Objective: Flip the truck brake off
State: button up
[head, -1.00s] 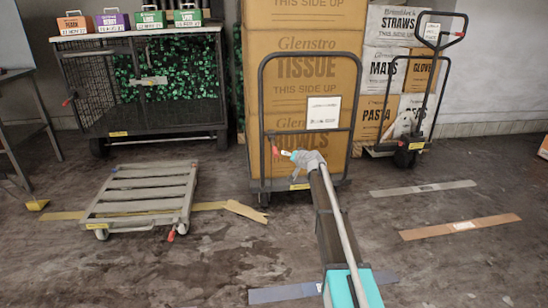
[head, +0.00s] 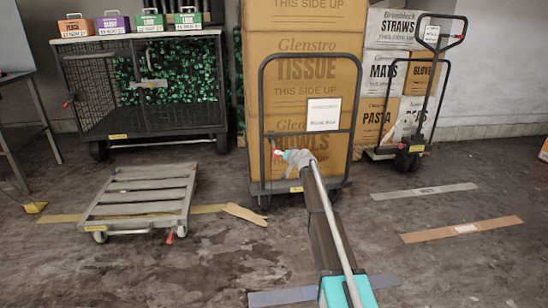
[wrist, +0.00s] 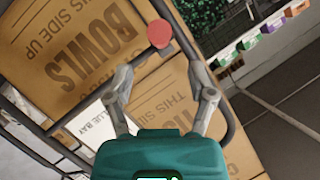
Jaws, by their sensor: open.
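The truck (head: 262,100) is a dark tubular-handled platform truck stacked with tall cardboard boxes, in the middle of the head view. A lever with a red knob (head: 278,152) shows at its left upright; I take it for the brake. In the wrist view the red knob (wrist: 160,34) lies just beyond and between the fingertips, apart from them as far as I can tell. My gripper (wrist: 159,78) is open, with both grey fingers spread and nothing between them. In the head view my gripper (head: 288,155) is small and partly hidden by my arm.
A low grey flat dolly (head: 140,200) stands at the left. A mesh cage cart (head: 140,100) with several coloured boxes on top is behind it. A hand truck (head: 425,100) with stacked boxes stands at the right.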

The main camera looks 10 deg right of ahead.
aim_at(274, 148)
jog(key=b+x, duration=0.2)
jog(key=x, duration=0.5)
jog(key=shift+w+a, duration=0.1)
jog(key=shift+w, duration=0.1)
